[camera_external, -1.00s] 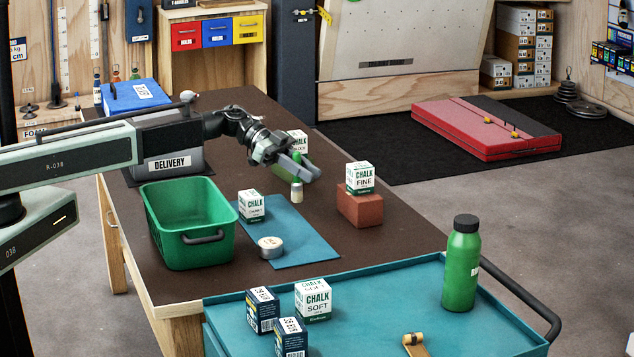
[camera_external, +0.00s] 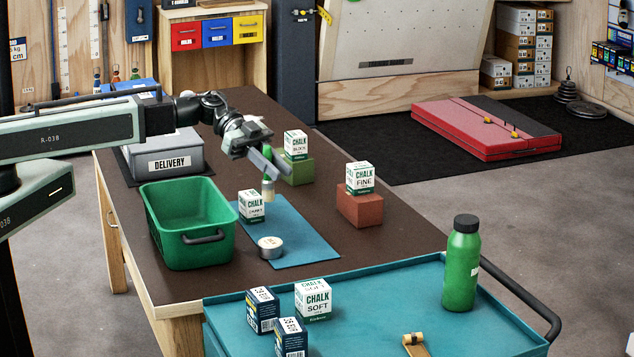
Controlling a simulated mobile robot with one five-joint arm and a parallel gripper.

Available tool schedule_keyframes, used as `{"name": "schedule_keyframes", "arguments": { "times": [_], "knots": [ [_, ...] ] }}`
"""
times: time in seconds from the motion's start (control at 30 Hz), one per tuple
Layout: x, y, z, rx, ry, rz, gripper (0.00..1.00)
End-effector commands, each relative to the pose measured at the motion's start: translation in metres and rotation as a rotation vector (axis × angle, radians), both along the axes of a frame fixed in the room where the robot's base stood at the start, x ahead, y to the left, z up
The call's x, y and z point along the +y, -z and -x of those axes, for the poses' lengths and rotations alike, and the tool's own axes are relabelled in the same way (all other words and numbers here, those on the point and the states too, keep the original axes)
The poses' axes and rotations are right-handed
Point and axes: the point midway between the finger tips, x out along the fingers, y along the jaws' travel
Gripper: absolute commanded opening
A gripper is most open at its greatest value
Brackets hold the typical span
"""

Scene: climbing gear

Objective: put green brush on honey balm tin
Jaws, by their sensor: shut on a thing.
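My gripper (camera_external: 266,165) is shut on the green brush (camera_external: 268,188). The brush hangs upright with its pale bristle end down, and its upper part is partly hidden by the fingers. It is above the far end of the blue mat, behind a chalk box. The honey balm tin (camera_external: 270,247), a low round tin with a pale lid, sits on the near part of the blue mat (camera_external: 299,242). The gripper and brush are behind the tin in the picture, apart from it.
A chalk box (camera_external: 252,206) stands on the mat between brush and tin. A green basket (camera_external: 160,225) is to the left. Another chalk box (camera_external: 359,177) rests on a red block (camera_external: 360,208); one more (camera_external: 296,144) is on a green block (camera_external: 298,169). A grey delivery box (camera_external: 166,152) is behind.

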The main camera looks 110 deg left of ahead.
Motion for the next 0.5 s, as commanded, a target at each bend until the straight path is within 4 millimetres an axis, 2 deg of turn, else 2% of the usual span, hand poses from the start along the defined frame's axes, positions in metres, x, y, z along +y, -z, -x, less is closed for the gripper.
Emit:
{"name": "schedule_keyframes", "arguments": {
  "times": [0.13,0.23,0.5],
  "knots": [
    [-0.006,-0.001,-0.004,0.0,0.01,0.0,0.0],
    [-0.005,0.008,-0.004,0.0,0.009,0.001,0.0],
    [-0.005,0.062,-0.004,0.0,0.009,0.0,0.0]
  ]
}}
